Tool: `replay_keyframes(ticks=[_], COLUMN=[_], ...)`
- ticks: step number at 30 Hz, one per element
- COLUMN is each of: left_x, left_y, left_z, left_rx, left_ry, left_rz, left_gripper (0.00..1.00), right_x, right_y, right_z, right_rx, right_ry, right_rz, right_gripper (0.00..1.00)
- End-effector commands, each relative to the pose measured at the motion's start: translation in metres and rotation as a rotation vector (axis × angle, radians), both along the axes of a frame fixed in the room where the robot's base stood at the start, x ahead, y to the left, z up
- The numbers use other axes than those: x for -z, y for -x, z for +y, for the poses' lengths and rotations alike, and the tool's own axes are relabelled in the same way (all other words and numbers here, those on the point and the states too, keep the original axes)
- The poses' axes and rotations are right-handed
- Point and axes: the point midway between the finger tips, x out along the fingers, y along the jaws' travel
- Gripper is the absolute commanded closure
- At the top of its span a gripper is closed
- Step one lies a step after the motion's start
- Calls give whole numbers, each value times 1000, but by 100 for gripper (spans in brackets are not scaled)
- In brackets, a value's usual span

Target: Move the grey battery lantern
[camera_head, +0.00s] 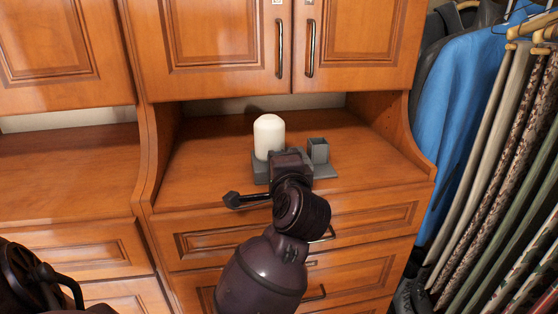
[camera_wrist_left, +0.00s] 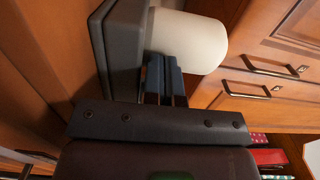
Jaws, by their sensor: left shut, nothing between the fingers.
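The lantern shows as a white round-topped cylinder (camera_head: 269,135), upright on the dresser top in the head view. In the left wrist view the white cylinder (camera_wrist_left: 187,40) lies sideways in the picture beside the grey base (camera_wrist_left: 120,45). My left gripper (camera_head: 286,157) is shut and empty, close in front of the cylinder. Its fingers (camera_wrist_left: 165,68) also show in the wrist view; contact is unclear. My right gripper is not in view.
The wooden dresser top (camera_head: 215,150) is clear to the left, with cupboard doors (camera_head: 340,45) above. Hanging clothes (camera_head: 455,130) are at the right. Drawers with handles lie below.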

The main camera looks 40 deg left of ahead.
Motion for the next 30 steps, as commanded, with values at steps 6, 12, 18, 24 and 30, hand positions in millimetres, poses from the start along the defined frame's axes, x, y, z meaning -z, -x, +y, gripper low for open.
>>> replay_keyframes(ticks=[6, 12, 18, 24, 30], left_x=[1, 1, 0, 0, 0], left_y=[-8, -28, -41, -43, -43], left_z=[8, 34, 51, 54, 54], left_rx=[0, -3, 0, 0, 0], left_ry=[1, 2, 1, 0, 0], left_rz=[1, 1, 0, 0, 0], left_gripper=[100, 100, 100, 100, 100], right_x=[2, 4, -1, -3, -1], right_y=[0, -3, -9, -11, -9], right_z=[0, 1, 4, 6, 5], right_rx=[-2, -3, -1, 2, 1], right_ry=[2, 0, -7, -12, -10], right_rz=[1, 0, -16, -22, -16], right_gripper=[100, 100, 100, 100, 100])
